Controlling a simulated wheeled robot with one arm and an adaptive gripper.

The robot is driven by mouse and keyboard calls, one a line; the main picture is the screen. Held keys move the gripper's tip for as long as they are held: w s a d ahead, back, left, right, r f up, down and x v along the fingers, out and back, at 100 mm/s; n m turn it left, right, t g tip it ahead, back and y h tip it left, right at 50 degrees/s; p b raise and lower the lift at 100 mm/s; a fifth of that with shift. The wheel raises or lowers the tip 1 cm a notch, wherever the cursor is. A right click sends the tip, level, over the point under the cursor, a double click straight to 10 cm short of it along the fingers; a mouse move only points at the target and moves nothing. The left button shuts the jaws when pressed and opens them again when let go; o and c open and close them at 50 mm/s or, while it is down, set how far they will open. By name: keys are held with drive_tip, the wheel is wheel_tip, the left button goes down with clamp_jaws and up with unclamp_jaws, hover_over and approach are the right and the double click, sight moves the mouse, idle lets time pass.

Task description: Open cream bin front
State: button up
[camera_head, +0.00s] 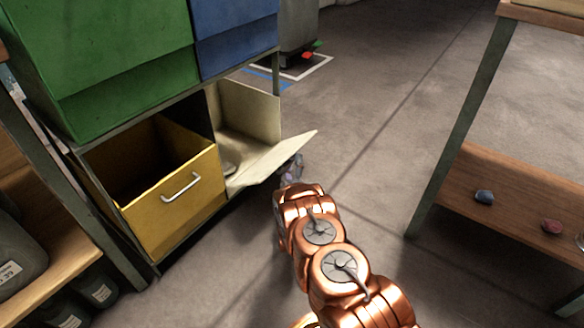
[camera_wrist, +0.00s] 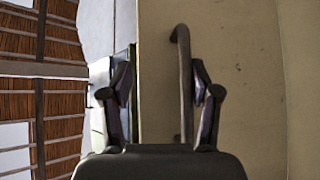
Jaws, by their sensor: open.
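The cream bin (camera_head: 247,110) is at the lower right of the rack, beside the yellow bin. Its cream front (camera_head: 268,160) leans outward from the bin, so part of the inside shows. In the wrist view the cream front (camera_wrist: 235,70) fills the middle and right, with a dark bar handle (camera_wrist: 184,85) on it. My gripper (camera_wrist: 163,95) is open, and the handle shows between its two fingers. I cannot tell whether a finger touches it. In the head view my gripper (camera_head: 291,168) is at the outer side of the front, partly hidden by it.
The yellow bin (camera_head: 150,215) stands open at left with a light handle. Green (camera_head: 120,50) and blue (camera_head: 235,25) bins sit above. A wooden shelf (camera_head: 510,195) with small objects is at right. The floor (camera_head: 400,130) between is clear.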

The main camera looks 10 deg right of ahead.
drive_tip(key=shift+o, duration=0.7)
drive_tip(key=shift+s+d+r, duration=0.1)
drive_tip(key=shift+d+r, duration=0.3)
drive_tip(key=shift+d, duration=0.1)
drive_tip(key=shift+s+a+f+p, duration=0.1)
drive_tip(key=shift+a+p, duration=0.1)
drive_tip(key=shift+p, duration=0.1)
drive_tip(key=shift+c, duration=0.4)
drive_tip(key=p+v, duration=0.2)
drive_tip(key=p, duration=0.1)
drive_tip(key=shift+s+a+f, duration=0.1)
drive_tip(key=shift+a+f, duration=0.15)
drive_tip(key=shift+f, duration=0.05)
drive_tip(key=shift+c, duration=1.3)
drive_tip(key=shift+s+a+f+p, duration=0.25)
drive_tip(key=shift+s+f+p, duration=0.1)
drive_tip(key=shift+s+f, duration=0.3)
drive_tip(key=shift+s+a+f, duration=0.5)
drive_tip(key=shift+s+f, duration=0.2)
drive_tip(key=shift+s, duration=0.05)
drive_tip(key=shift+s+a+f, duration=0.45)
drive_tip(key=shift+s+f, duration=0.3)
